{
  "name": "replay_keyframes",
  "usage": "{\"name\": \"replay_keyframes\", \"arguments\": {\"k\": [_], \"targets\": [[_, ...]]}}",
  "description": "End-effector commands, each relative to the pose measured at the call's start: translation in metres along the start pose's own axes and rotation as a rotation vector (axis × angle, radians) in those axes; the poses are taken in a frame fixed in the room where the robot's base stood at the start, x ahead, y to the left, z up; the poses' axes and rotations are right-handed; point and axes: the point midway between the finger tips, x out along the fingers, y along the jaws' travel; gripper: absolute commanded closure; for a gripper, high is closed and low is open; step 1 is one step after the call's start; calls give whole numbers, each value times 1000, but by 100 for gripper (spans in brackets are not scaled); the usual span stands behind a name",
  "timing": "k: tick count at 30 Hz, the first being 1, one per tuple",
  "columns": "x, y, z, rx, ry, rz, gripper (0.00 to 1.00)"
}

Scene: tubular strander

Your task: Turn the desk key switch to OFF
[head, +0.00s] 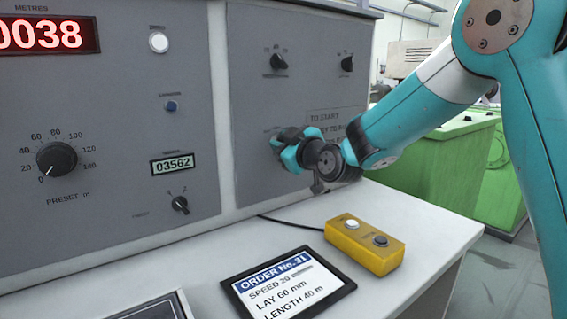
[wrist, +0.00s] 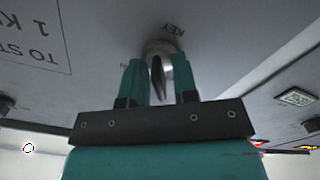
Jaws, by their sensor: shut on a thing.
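The key switch (wrist: 160,48) is a round metal lock on the grey panel, under an upside-down KEY label in the wrist view. Its dark key (wrist: 157,78) stands out from the lock, nearly upright and slightly tilted in that view. My gripper (wrist: 158,82) has its teal fingers on either side of the key and is shut on it. In the head view my gripper (head: 288,150) is against the lower right panel and hides the switch. The position marks beside the lock are mostly covered, so I cannot read the setting.
A yellow button box (head: 365,247) and an order tablet (head: 288,284) lie on the white desk below. Two black knobs, one a selector knob (head: 278,62), sit higher on the same panel. A green machine cabinet (head: 440,160) stands behind at the right.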

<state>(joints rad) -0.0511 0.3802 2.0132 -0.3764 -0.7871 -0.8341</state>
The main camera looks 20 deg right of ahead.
Motion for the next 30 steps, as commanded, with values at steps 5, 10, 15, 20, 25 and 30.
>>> {"name": "replay_keyframes", "arguments": {"k": [5,10,15,20,25,30], "targets": [[0,-3,4,-113,3,3,97],[0,-2,2,-188,1,2,97],[0,-1,1,-227,1,1,97],[0,0,0,-240,1,1,97],[0,0,-1,-241,1,0,97],[0,0,-1,-240,1,1,68]]}}
